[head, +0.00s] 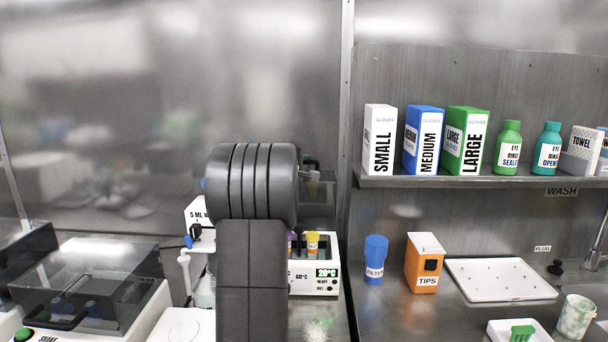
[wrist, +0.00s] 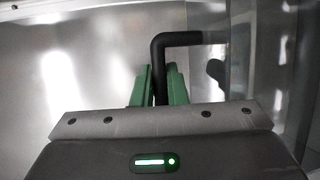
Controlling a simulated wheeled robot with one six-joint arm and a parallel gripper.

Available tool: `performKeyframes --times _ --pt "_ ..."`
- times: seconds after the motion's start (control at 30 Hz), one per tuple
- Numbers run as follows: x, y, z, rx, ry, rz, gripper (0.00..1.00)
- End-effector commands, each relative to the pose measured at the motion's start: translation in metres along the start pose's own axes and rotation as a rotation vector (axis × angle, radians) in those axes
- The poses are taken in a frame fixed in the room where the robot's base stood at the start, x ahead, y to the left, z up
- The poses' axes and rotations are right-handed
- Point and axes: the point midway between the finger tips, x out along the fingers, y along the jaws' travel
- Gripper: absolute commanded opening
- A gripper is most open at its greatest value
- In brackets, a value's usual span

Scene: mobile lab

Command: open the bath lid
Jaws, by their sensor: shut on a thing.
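My gripper (wrist: 160,88) is shut on the black bent handle (wrist: 188,38) in the wrist view, with a green finger on each side of the bar. In the head view my arm hides most of the bath. The bath (head: 316,285) is a white box with a green 20°C display. A smoky see-through panel, which looks like the bath lid (head: 320,192), stands raised above and behind it. Orange- and purple-capped tubes (head: 312,242) show at the bath's top. A small green part of my gripper shows beside the raised panel.
A shaker with a dark clear cover (head: 85,285) stands at the left. A blue filter bottle (head: 375,260), an orange tips box (head: 425,262) and a white tray (head: 500,280) are at the right. A shelf (head: 480,182) with glove boxes and bottles hangs above.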

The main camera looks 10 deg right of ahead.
Motion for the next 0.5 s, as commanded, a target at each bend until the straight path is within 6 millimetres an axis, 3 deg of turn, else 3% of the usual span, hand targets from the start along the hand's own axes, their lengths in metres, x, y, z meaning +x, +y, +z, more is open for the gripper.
performKeyframes --times 0.03,0.5 --pt "-0.0017 -0.0062 -0.0002 0.004 0.002 0.007 0.0" --pt "-0.0071 -0.0012 0.0021 0.011 0.002 0.026 0.0"
